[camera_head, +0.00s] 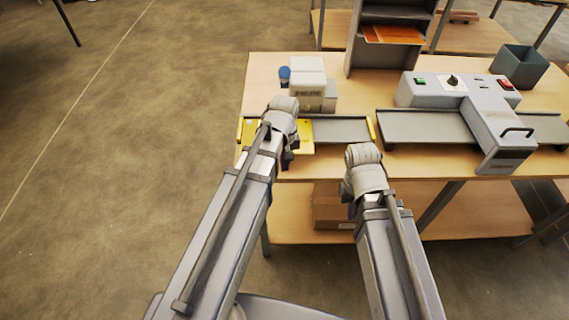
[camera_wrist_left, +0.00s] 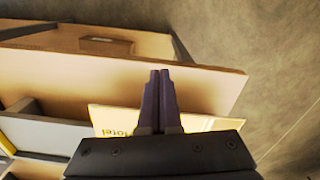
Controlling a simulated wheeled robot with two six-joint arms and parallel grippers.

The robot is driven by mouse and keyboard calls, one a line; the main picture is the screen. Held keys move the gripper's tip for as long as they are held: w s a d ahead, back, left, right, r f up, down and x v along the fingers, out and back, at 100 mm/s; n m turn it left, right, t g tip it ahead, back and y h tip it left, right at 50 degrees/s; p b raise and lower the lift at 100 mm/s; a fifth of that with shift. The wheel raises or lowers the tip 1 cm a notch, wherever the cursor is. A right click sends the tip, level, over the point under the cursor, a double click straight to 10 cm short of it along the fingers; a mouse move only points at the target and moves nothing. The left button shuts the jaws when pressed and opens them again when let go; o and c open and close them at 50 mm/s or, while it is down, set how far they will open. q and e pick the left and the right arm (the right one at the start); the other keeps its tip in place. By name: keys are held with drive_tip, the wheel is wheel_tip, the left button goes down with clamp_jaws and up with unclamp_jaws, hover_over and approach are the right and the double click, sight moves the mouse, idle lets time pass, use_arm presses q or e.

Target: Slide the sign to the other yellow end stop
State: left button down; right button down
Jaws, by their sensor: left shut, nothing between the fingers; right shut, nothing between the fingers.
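The yellow sign (camera_head: 305,137) lies flat on a grey track (camera_head: 342,130) at the table's left side. It is toward the left yellow end stop (camera_head: 239,128), partly hidden by my left arm. The right yellow end stop (camera_head: 371,129) stands at the track's other end, with bare track between. My left gripper (camera_head: 287,160) is over the sign's front side, shut and empty. In the left wrist view its fingers (camera_wrist_left: 160,78) are together in front of the sign (camera_wrist_left: 112,117); contact is unclear. My right gripper (camera_head: 350,207) is shut and empty in front of the table, fingertips mostly hidden.
Pale boxes (camera_head: 308,77) and a blue round thing (camera_head: 284,75) stand behind the track. A cardboard box (camera_head: 333,212) is on the lower shelf.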

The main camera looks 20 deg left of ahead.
use_arm(q)
drive_tip(key=w, duration=0.1)
drive_tip(key=w+a, duration=0.1)
drive_tip(key=w, duration=0.1)
drive_tip(key=shift+w+a+f+p, duration=0.2)
drive_tip(key=shift+a+f+p, duration=0.05)
drive_tip(key=shift+a+p, duration=0.1)
drive_tip(key=shift+a, duration=0.1)
use_arm(e)
drive_tip(key=shift+f, duration=0.25)
use_arm(q)
drive_tip(key=shift+w, duration=0.15)
drive_tip(key=shift+w+a, duration=0.45)
drive_tip(key=shift+w, duration=0.3)
use_arm(e)
drive_tip(key=shift+s, duration=0.1)
use_arm(q)
drive_tip(key=shift+s, duration=0.1)
